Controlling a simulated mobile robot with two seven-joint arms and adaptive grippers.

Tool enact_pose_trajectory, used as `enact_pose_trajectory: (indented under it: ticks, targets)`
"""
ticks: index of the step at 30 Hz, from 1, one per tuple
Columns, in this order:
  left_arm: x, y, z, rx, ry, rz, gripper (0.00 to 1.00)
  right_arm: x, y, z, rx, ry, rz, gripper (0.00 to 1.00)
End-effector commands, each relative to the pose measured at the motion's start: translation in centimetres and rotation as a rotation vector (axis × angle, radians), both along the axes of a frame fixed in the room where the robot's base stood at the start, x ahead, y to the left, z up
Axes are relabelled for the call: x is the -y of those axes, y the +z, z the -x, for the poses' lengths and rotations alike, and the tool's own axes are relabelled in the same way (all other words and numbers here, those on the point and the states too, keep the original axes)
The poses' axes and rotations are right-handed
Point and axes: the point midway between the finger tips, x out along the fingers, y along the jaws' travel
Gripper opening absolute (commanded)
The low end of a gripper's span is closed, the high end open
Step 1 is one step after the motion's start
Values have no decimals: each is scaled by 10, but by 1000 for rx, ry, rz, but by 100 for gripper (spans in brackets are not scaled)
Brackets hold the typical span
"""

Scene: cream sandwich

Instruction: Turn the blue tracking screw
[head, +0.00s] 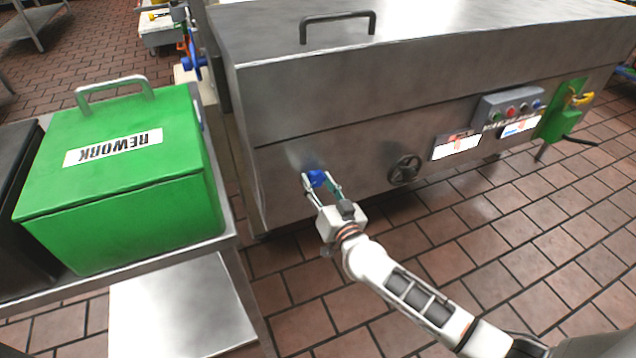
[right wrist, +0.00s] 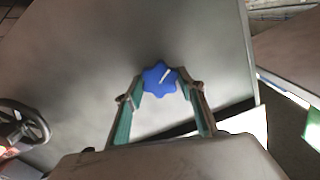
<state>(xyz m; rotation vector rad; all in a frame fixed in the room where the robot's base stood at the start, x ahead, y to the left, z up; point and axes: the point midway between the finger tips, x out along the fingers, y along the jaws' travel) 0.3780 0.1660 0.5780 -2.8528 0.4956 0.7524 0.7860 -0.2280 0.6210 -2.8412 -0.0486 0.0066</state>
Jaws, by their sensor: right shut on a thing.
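The blue tracking screw (head: 317,179) is a lobed knob on the front face of the steel machine (head: 330,110), near its left end. In the right wrist view the knob (right wrist: 159,79) shows a white mark pointing to the upper right. My right gripper (head: 321,184) is shut on the knob, with one finger on each side of it. The fingertips also show around the knob in the right wrist view (right wrist: 160,84). My left gripper is not in view.
A dark handwheel (head: 404,170) sits right of the knob on the same face. Farther right are a button box (head: 510,107) and a green box (head: 561,122). A green REWORK bin (head: 120,210) stands on a steel table at left. Tiled floor is clear in front.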

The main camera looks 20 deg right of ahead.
Motion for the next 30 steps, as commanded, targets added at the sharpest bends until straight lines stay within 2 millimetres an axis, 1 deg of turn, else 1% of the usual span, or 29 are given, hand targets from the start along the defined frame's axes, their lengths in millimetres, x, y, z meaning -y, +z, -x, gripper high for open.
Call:
enact_pose_trajectory:
  ticks: [4,8,15,21,30]
  targets:
    - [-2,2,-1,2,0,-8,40,0,2,0,-1,1,-68,17]
    - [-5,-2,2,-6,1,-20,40,0,3,0,-4,1,-162,17]
    - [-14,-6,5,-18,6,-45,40,0,2,0,-13,1,-383,17]
    - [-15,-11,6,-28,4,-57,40,0,0,0,-21,1,-574,17]
    - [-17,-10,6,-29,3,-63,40,0,-2,1,-31,0,-857,17]
